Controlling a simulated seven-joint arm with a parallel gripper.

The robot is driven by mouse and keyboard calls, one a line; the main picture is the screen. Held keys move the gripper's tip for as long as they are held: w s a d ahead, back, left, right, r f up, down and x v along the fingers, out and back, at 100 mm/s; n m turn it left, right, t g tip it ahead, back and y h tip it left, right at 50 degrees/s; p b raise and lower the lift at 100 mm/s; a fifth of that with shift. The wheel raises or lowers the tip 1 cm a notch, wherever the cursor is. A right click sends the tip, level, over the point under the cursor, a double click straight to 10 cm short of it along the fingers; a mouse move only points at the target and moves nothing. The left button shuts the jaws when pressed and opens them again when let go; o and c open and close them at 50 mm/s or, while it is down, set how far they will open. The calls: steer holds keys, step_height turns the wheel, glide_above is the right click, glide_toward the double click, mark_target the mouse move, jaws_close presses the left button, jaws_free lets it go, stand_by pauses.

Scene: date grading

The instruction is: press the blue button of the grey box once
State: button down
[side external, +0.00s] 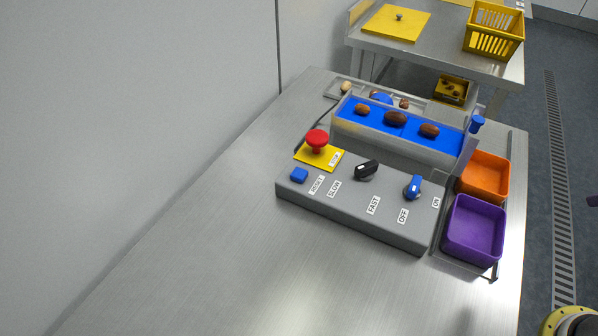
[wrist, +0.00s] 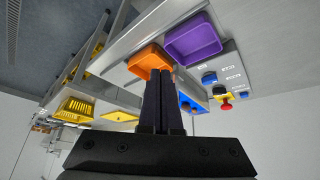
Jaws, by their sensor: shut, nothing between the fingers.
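The grey box (side external: 360,205) lies on the steel table in the side view. The box carries a black knob (side external: 367,169) and a blue knob (side external: 413,187). In the wrist view the grey box (wrist: 232,72) is to the right, with a small blue patch (wrist: 244,94) that looks like the button. My gripper (wrist: 162,75) is shut and empty, apart from the box; its fingers hide part of the scene. The side view does not show the fingers.
An orange tray (side external: 484,176) and a purple tray (side external: 474,230) stand right of the box. Behind it is a blue conveyor (side external: 380,117) with several dates. A second table holds a yellow basket (side external: 494,30). The steel table (side external: 190,240) is clear at the front left.

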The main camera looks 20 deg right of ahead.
steer(key=w+a+r+n+t, duration=0.2)
steer(key=w+r, duration=0.4)
steer(key=w, duration=0.4)
steer(key=w+a+r+n+t, duration=0.25)
steer(key=w+r, duration=0.35)
steer(key=w, duration=0.3)
steer(key=n+g+y, duration=0.2)
steer(key=n+y, duration=0.2)
steer(key=n, duration=0.6)
glide_above(304, 176)
step_height(304, 176, down, 14)
steer(key=f, duration=0.1)
steer(key=shift+r, duration=0.3)
steer(key=shift+f, duration=4.4)
